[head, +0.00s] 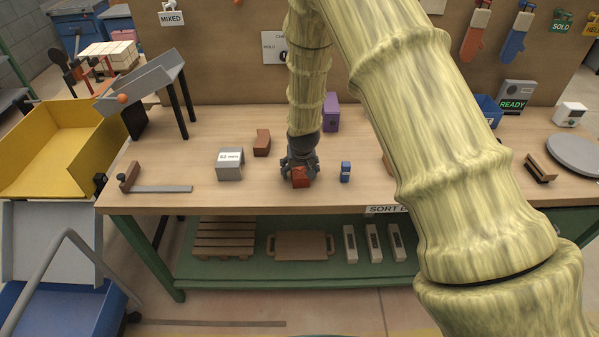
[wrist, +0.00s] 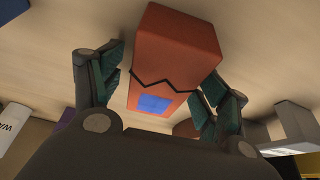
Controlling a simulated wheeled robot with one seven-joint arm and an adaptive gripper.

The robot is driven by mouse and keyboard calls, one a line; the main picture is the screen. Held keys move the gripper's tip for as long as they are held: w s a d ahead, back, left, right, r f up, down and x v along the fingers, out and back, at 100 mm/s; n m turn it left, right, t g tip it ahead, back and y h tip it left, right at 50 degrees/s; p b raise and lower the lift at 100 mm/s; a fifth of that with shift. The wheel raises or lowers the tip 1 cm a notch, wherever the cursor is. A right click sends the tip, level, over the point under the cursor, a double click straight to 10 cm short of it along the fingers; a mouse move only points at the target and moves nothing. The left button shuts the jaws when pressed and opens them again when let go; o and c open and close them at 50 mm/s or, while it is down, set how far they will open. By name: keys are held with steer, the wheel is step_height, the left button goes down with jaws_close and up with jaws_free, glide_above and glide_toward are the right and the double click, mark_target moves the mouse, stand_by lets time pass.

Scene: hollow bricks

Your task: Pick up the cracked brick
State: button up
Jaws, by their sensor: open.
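The cracked brick (wrist: 176,60) is red-orange, with a dark zigzag crack across it and a blue patch on its face in the wrist view. In the head view it (head: 300,177) stands on the workbench under my gripper (head: 299,168). In the wrist view my gripper (wrist: 160,95) is open, with one finger on each side of the brick. The left finger stands apart from it; the right finger is close, and I cannot tell whether it touches. Part of the brick is hidden by the gripper in the head view.
Left of the gripper are a brown-red brick (head: 262,142) and a grey "52 mm" block (head: 230,164). My arm hides part of the bench's right side. The front strip of the workbench (head: 260,194) is bare.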

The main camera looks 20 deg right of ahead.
steer(key=c, duration=1.5)
steer(key=shift+r, duration=0.15)
